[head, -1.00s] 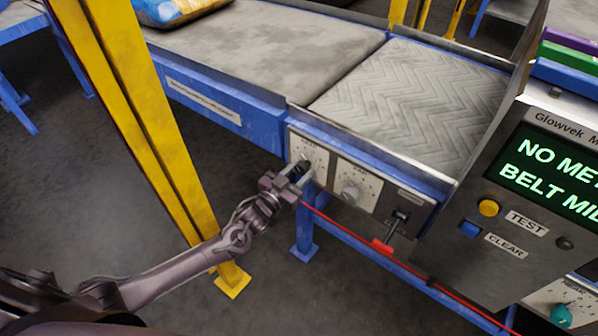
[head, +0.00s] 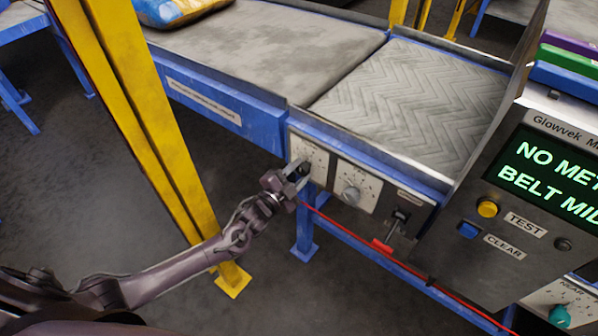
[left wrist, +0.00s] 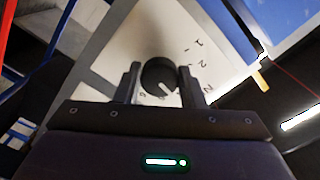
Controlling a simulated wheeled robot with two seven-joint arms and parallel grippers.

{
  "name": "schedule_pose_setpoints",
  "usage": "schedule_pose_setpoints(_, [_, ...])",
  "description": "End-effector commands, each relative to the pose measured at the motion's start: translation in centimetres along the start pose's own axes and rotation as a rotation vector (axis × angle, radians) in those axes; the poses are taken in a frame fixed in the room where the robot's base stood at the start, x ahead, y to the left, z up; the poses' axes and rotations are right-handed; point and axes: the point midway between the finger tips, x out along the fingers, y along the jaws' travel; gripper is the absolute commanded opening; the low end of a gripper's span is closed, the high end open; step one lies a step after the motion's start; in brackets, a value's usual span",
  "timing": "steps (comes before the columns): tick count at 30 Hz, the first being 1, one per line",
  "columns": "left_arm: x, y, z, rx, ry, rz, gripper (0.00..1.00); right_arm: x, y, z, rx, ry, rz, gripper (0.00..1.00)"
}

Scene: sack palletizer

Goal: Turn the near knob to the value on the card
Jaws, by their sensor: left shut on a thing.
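A black round knob (head: 304,167) sits on a white dial plate (head: 309,150) at the conveyor's side, the left one of two such plates. My left gripper (head: 294,173) is at this knob. In the left wrist view, the knob (left wrist: 159,76) is between the two fingers (left wrist: 159,84), which are shut on it. A pale pointer line shows on its face, toward the lower right of that picture. Printed marks, among them 1 and 2, show on the plate right of the knob; others are partly hidden by the fingers. I cannot make out a value card. My right gripper is not in view.
A grey knob (head: 351,194) and a red-tipped lever (head: 383,245) are right of the gripper. A control box (head: 490,250) with a green-lettered screen stands at right, a teal knob (head: 560,315) below it.

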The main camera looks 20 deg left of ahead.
Motion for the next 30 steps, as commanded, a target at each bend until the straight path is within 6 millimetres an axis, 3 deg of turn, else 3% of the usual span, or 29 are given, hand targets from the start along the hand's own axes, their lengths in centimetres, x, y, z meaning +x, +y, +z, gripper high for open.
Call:
schedule_pose_setpoints(15, [-0.05, 0.02, 0.02, 0.452, -0.001, 0.003, 0.13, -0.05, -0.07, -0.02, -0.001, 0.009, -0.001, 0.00])
schedule_pose_setpoints(30, [-0.08, 0.03, 0.05, 0.651, -0.001, 0.004, 0.13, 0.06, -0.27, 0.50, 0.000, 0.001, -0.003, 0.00])
